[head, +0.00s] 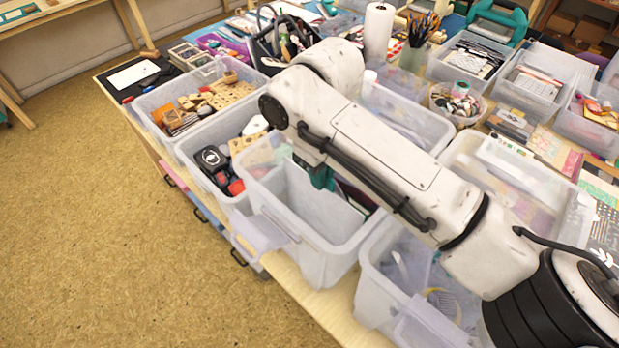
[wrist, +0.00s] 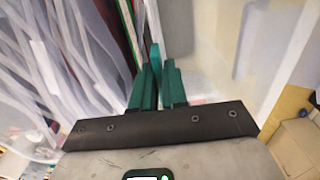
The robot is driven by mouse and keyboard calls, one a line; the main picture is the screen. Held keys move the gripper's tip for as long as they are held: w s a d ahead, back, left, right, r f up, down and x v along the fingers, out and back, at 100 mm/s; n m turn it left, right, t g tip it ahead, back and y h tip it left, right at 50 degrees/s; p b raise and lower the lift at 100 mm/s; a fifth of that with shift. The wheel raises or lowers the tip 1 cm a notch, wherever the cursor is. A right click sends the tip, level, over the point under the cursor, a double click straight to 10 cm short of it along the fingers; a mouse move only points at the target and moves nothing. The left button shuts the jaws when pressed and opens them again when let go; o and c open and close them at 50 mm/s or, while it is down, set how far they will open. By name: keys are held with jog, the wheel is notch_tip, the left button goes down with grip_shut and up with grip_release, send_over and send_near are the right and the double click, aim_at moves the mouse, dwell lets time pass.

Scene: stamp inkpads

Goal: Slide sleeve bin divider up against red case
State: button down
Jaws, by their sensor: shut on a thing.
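My gripper (wrist: 157,82) has teal fingers and is shut on a thin upright piece, apparently the sleeve bin divider (wrist: 152,22), whose pale edge shows beyond the fingertips. A narrow red upright edge (wrist: 130,28), likely the red case, stands just left of it, among dark and green edges. I cannot tell whether they touch.
Clear sleeves (wrist: 60,70) crowd the left of the wrist view; the right side of the bin looks empty. Neighbouring bins hold black and red punches (head: 215,165) and wooden stamps (head: 200,100). Another bin (head: 400,280) stands close on the right.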

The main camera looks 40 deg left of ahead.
jog(key=shift+w, duration=0.1)
jog(key=c, duration=1.2)
grip_release()
jog(key=shift+c, duration=0.2)
notch_tip(320, 180, up, 11)
jog(key=b, duration=0.1)
jog(key=shift+f, duration=0.15)
